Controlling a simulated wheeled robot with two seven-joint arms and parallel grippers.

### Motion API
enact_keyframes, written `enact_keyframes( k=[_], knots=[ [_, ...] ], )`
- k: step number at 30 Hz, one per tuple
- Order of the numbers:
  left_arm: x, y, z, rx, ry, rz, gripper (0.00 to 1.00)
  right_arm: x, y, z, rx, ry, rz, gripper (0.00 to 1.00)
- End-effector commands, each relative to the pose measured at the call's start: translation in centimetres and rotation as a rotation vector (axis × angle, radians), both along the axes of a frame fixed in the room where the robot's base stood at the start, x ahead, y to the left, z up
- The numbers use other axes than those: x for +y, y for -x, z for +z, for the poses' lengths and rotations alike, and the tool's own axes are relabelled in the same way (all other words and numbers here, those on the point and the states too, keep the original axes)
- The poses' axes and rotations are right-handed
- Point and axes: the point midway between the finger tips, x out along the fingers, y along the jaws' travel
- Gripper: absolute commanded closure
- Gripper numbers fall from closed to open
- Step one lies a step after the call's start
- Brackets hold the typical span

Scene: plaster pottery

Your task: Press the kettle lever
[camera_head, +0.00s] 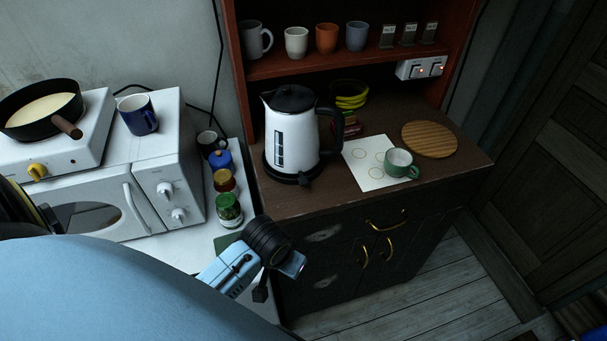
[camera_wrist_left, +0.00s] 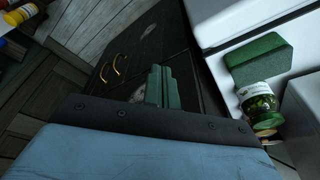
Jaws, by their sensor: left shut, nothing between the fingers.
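The white kettle (camera_head: 291,137) with a black lid and black handle stands upright on its dark base on the brown cabinet top. A small black lever (camera_head: 305,179) sticks out low at its front right. My left arm's blue and black wrist (camera_head: 240,262) is in front of the cabinet, lower than the kettle and apart from it. In the left wrist view my left gripper (camera_wrist_left: 158,88) shows its green fingers closed together and empty, pointing toward the cabinet's dark doors. The kettle is not in that view. My right gripper is not in view.
Several jars (camera_head: 229,208) line the white counter at left. A shelf with mugs (camera_head: 327,38) is behind. A green block (camera_wrist_left: 258,60) lies near a jar.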

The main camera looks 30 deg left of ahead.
Motion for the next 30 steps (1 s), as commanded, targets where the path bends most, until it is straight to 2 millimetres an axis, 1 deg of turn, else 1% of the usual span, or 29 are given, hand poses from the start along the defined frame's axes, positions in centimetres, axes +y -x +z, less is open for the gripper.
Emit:
enact_keyframes(
  k=[1,2,3,5,6,8,9,12,15,18,21,30],
  knots=[
    [0.5,-2.4,2.0,-0.009,-0.002,0.05,1.0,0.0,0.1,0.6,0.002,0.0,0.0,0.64],
    [0.8,-3.5,2.8,-0.008,-0.001,0.084,1.0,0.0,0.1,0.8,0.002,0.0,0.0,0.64],
    [1.3,-5.0,4.0,-0.008,0.0,0.132,1.0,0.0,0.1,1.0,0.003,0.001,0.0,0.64],
    [1.9,-7.3,6.0,-0.007,0.002,0.207,1.0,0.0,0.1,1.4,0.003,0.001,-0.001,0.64],
    [2.3,-8.8,7.4,-0.007,0.004,0.258,1.0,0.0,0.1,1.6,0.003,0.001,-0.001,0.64],
    [3.0,-10.8,9.6,-0.007,0.005,0.334,1.0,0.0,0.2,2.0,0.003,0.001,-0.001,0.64],
    [3.4,-12.0,11.1,-0.007,0.007,0.381,1.0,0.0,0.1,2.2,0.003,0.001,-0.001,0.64],
    [4.2,-14.1,14.1,-0.007,0.012,0.481,1.0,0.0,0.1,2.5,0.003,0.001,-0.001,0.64],
    [4.8,-15.3,16.1,-0.008,0.016,0.547,1.0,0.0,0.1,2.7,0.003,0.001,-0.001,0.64],
    [5.0,-15.9,17.1,-0.007,0.017,0.582,1.0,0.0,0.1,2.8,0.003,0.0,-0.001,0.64],
    [5.1,-16.0,17.4,-0.007,0.018,0.592,1.0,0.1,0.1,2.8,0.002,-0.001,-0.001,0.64],
    [5.1,-16.0,17.2,-0.007,0.017,0.59,1.0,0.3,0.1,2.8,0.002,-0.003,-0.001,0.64]
  ],
)
